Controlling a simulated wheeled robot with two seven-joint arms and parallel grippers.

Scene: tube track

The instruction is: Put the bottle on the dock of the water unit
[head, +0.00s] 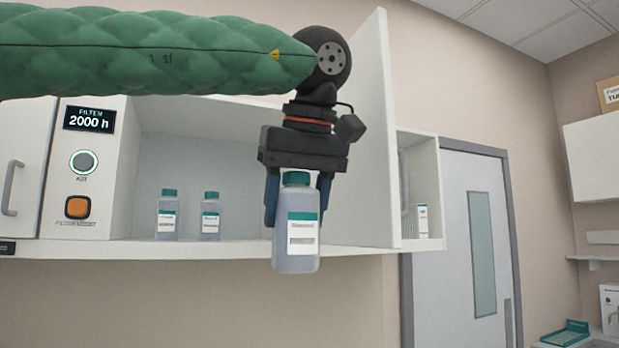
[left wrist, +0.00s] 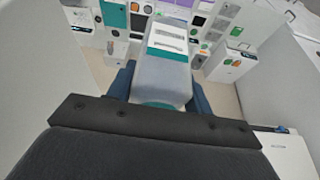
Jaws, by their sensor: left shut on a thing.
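A grey translucent bottle (head: 297,243) with a teal cap and a white-and-teal label hangs upright in my left gripper (head: 298,195). The gripper points down and its blue fingers are shut on the bottle from both sides, just below the cap. The bottle is in front of the open cabinet's shelf edge, touching nothing else that I can see. In the left wrist view the bottle (left wrist: 160,78) sits between the fingers with its label showing. My right gripper is in neither view. I cannot make out the dock for certain in these views.
Two similar bottles, a larger (head: 167,218) and a smaller (head: 210,218), stand on the cabinet shelf (head: 130,248). An open cabinet door (head: 377,150) stands right of my gripper. A filter panel (head: 82,150) is at left. A grey door (head: 483,240) is at right.

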